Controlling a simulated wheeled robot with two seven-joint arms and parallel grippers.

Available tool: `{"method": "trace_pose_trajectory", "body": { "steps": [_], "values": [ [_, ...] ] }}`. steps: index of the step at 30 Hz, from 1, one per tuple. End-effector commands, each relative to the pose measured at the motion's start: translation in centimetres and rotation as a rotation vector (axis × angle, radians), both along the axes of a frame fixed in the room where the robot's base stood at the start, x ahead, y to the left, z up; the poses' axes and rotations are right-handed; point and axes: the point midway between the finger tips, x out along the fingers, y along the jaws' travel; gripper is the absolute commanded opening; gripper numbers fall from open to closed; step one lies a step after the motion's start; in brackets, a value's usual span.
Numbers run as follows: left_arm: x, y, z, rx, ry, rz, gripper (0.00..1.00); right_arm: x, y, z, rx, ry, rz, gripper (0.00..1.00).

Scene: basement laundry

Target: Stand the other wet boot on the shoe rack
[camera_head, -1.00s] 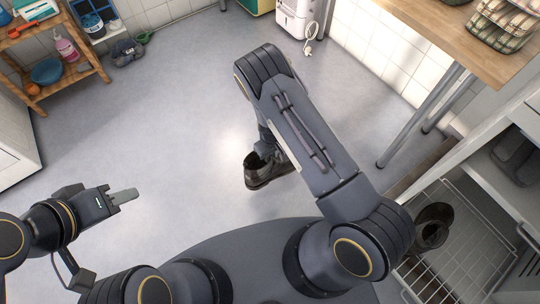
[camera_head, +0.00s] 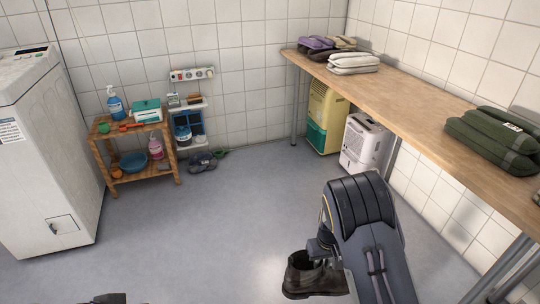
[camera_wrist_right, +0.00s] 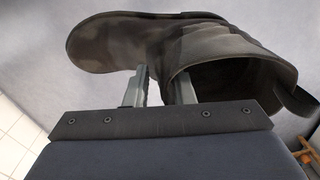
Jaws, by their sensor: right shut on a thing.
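A dark brown boot (camera_head: 312,277) hangs from my right gripper at the bottom of the head view, right of centre. In the right wrist view the boot (camera_wrist_right: 130,42) fills the top, its open shaft to the right. My right gripper (camera_wrist_right: 165,72) is shut on the boot's upper edge, with one finger in the opening and one outside. My left gripper (camera_head: 106,298) shows only as a dark sliver at the bottom edge; its jaws cannot be judged. The shoe rack and the other boot are out of view.
A wooden shelf (camera_head: 140,180) with bottles and a bowl stands at the back left beside a white washing machine (camera_head: 48,150). A long wooden counter (camera_head: 415,105) runs along the right wall, with a white appliance (camera_head: 364,145) under it. The middle floor is clear.

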Motion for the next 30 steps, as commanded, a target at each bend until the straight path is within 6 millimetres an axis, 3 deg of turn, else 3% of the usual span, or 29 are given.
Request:
{"method": "trace_pose_trajectory", "body": {
  "steps": [1, 6, 16, 25, 30],
  "values": [
    [0.0, 0.0, 0.0, 0.000, 0.000, 0.000, 0.36, 0.6, -0.3, 2.1, 0.001, -0.008, -0.020, 0.00],
    [0.0, 0.0, 0.0, 0.000, 0.000, 0.000, 0.36, 0.9, -1.7, 6.9, -0.007, 0.000, -0.087, 0.00],
    [0.0, 0.0, 0.0, 0.000, 0.000, 0.000, 0.36, 0.6, -3.8, 12.6, -0.024, 0.011, -0.181, 0.00],
    [0.0, 0.0, 4.1, 0.000, 0.000, 0.000, 0.36, -0.4, -3.7, 15.8, -0.025, 0.014, -0.178, 0.00],
    [0.0, 0.0, 7.4, 0.000, 0.000, 0.000, 0.36, -1.2, -3.8, 18.9, -0.024, 0.013, -0.179, 0.00]
  ]
}}
